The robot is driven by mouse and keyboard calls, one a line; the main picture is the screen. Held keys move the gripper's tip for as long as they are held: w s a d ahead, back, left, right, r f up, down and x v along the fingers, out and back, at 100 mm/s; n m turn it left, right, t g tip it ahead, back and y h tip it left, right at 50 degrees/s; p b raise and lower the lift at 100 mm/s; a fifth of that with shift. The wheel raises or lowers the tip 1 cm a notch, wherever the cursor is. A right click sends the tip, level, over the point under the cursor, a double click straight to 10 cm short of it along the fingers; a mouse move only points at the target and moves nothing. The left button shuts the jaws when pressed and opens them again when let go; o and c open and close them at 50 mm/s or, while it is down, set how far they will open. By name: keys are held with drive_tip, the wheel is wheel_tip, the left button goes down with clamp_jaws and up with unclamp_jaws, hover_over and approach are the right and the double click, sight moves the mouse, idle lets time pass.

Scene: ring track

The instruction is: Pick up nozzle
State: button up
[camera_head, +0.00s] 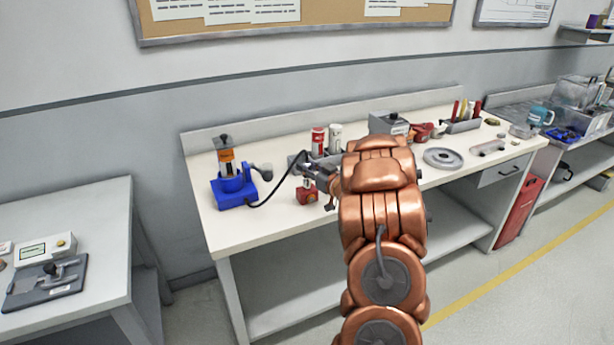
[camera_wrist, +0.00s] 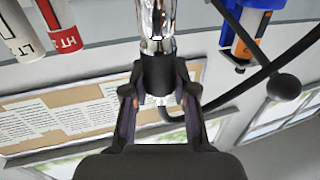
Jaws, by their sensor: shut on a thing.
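The nozzle is a shiny chrome tube with a black collar (camera_wrist: 158,76) in the wrist view. My gripper (camera_wrist: 158,98) is shut on this collar, with one finger on each side. The chrome part points away from my gripper, toward the top of the picture, and its far end is cut off. In the head view my gripper (camera_head: 318,180) is over the workbench, left of my copper-coloured arm. The nozzle is too small and too covered to make out clearly there.
A blue stand (camera_head: 234,188) with an orange-labelled cylinder is left on the bench (camera_head: 225,228), with a black hose (camera_head: 282,183) running toward my gripper. Red (camera_head: 318,141) and white (camera_head: 335,137) cans stand behind. A red block (camera_head: 306,194) is close by.

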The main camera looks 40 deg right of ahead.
clamp_jaws()
drive_tip(key=shift+r, duration=0.15)
drive_tip(key=shift+r+b, duration=0.5)
drive_tip(key=shift+r, duration=0.9)
drive_tip(key=shift+s+r, duration=0.15)
drive_tip(key=shift+r, duration=0.1)
drive_tip(key=s+a+r+b, duration=0.1)
drive_tip(key=s+a+b, duration=0.2)
drive_tip(key=s+a, duration=0.6)
drive_tip(key=s, duration=0.4)
drive_tip(key=shift+r, duration=0.25)
drive_tip(key=shift+s, duration=0.1)
